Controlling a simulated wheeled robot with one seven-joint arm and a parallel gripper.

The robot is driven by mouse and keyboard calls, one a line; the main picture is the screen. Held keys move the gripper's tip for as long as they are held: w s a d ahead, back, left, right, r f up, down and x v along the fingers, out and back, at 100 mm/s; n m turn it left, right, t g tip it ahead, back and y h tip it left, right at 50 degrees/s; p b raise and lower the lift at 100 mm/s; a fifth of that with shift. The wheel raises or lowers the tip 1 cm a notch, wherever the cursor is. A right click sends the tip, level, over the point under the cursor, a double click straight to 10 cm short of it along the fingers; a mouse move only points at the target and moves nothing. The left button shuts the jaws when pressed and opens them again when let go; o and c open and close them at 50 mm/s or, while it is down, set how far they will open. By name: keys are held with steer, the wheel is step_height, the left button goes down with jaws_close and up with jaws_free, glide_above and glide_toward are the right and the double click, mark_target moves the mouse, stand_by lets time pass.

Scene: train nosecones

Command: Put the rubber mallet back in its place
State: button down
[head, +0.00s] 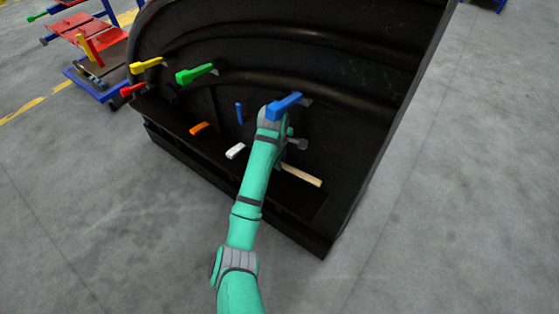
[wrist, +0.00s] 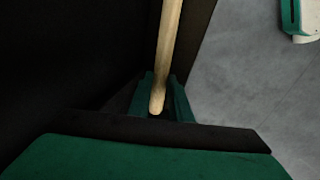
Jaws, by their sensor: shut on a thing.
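A light wooden handle (head: 302,176), which I take to be the rubber mallet's, sticks out to the right of my arm over the black nosecone's inner floor. In the wrist view the handle (wrist: 169,45) runs upward from between the green fingers of my gripper (wrist: 160,98), with its rounded end low between them. My gripper is shut on this handle. In the head view my forearm mostly hides the gripper. I cannot clearly make out the mallet's head in either view. I cannot tell whether the mallet touches the nosecone.
The black nosecone (head: 345,60) surrounds my gripper. A blue-handled tool (head: 285,105) is at my wrist. Orange (head: 199,128) and white (head: 236,151) pieces lie inside. A red-and-blue cart (head: 92,30) stands behind left.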

steer(key=shift+d, duration=0.1)
steer(key=shift+f, duration=6.6)
steer(key=c, duration=1.5)
jaws_free()
steer(key=shift+c, duration=0.2)
steer(key=shift+f, duration=0.1)
step_height(320, 180, up, 11)
steer(key=s+a, duration=0.1)
steer(key=s, duration=0.1)
steer(key=shift+f, duration=0.15)
